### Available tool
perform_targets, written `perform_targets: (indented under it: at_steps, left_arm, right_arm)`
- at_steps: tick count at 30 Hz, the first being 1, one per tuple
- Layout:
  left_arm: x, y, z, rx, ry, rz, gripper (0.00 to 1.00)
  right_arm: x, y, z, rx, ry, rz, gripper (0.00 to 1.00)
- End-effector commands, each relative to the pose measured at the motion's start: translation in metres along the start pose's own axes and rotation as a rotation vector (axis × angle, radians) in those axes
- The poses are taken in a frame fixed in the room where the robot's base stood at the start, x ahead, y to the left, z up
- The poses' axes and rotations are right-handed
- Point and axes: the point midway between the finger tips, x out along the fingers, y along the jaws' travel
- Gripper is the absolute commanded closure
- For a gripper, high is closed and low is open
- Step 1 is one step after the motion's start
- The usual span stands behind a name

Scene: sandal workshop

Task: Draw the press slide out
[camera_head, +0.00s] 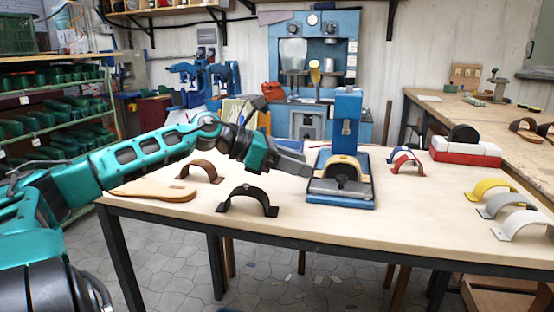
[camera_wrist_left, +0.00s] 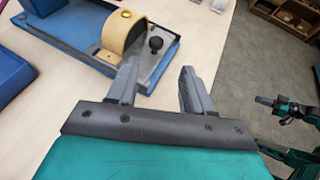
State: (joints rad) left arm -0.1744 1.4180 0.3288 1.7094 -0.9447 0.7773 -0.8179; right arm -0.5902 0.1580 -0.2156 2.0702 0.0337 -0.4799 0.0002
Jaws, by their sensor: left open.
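The blue press (camera_head: 346,120) stands on the table with its blue base (camera_head: 340,202) flat on the top. Its grey slide (camera_head: 340,187) lies on the base in front of a tan strap (camera_head: 347,160) arched over a dark form. In the left wrist view, the slide has a round black knob (camera_wrist_left: 156,43) beside the tan strap (camera_wrist_left: 122,33). My left gripper (camera_head: 303,165) is at the press's left side. Its fingers (camera_wrist_left: 160,72) are open and empty, short of the knob.
A brown strap piece (camera_head: 200,170), a black one (camera_head: 248,200) and a tan sole (camera_head: 155,190) lie left of the press. Red and blue straps (camera_head: 404,162) lie right of it. Yellow, grey and white straps (camera_head: 490,190) lie farther right. The table front before the press is clear.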

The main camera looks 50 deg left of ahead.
Motion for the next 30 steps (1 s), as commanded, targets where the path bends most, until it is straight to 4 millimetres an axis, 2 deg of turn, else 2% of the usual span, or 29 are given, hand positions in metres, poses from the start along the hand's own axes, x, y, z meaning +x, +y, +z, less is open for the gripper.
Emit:
perform_targets:
  at_steps: [15, 30]
  left_arm:
    - [-0.038, 0.001, 0.0, -0.002, 0.0, 0.004, 0.49]
    - [-0.041, 0.001, -0.001, -0.001, 0.003, 0.005, 0.49]
  right_arm:
    - [-0.002, -0.002, -0.004, 0.009, 0.003, 0.0, 1.0]
    - [-0.002, -0.002, -0.003, 0.01, 0.001, 0.001, 1.0]
